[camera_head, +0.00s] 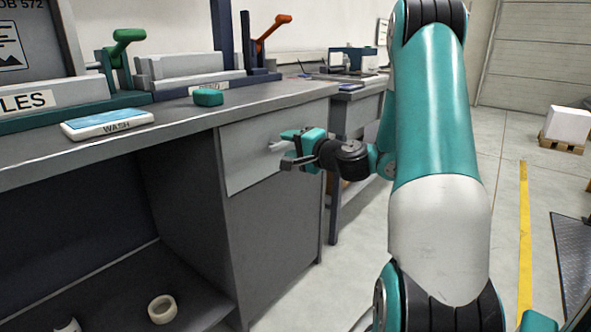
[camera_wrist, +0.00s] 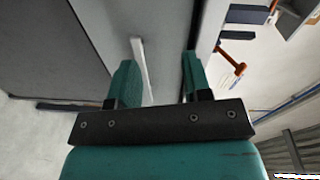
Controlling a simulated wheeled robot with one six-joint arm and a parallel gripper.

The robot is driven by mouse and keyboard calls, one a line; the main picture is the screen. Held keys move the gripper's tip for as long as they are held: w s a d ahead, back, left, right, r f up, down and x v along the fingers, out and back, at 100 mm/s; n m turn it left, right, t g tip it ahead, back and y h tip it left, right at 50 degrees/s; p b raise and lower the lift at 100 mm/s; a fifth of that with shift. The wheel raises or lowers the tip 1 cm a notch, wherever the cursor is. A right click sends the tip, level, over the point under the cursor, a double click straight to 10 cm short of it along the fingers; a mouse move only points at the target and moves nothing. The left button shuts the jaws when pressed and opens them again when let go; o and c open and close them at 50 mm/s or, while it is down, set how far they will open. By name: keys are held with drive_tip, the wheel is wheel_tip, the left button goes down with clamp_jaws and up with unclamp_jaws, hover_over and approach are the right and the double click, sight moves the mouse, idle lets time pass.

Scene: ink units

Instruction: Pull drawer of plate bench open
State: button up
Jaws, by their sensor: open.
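The plate bench (camera_head: 185,135) has a pale grey drawer front (camera_head: 245,165) below its top, which sits flush and looks closed. Its light bar handle (camera_head: 275,146) is partly hidden by my gripper (camera_head: 287,149). My gripper is open in front of the drawer, at handle height. In the wrist view, the handle (camera_wrist: 141,65) lies between the two fingers of my gripper (camera_wrist: 158,58), much nearer the left finger. I cannot tell whether that finger touches it.
On the bench top are a blue-and-white WASH pack (camera_head: 107,124), a teal block (camera_head: 208,97) and a green-handled clamp (camera_head: 122,45). A white roll (camera_head: 162,309) lies on the lower shelf. Another table (camera_head: 355,108) stands behind.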

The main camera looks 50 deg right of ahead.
drive_tip(key=s+d+f+m+h+b, duration=0.2)
drive_tip(key=s+d+f+m+h, duration=0.25)
drive_tip(key=d, duration=0.45)
drive_tip(key=shift+m+h, duration=0.35)
drive_tip(key=p+x, duration=0.5)
drive_tip(key=x, duration=0.1)
drive_tip(key=p+x, duration=1.1)
drive_tip(key=shift+w+d+f, duration=0.2)
drive_tip(key=shift+w+f, duration=0.15)
clamp_jaws()
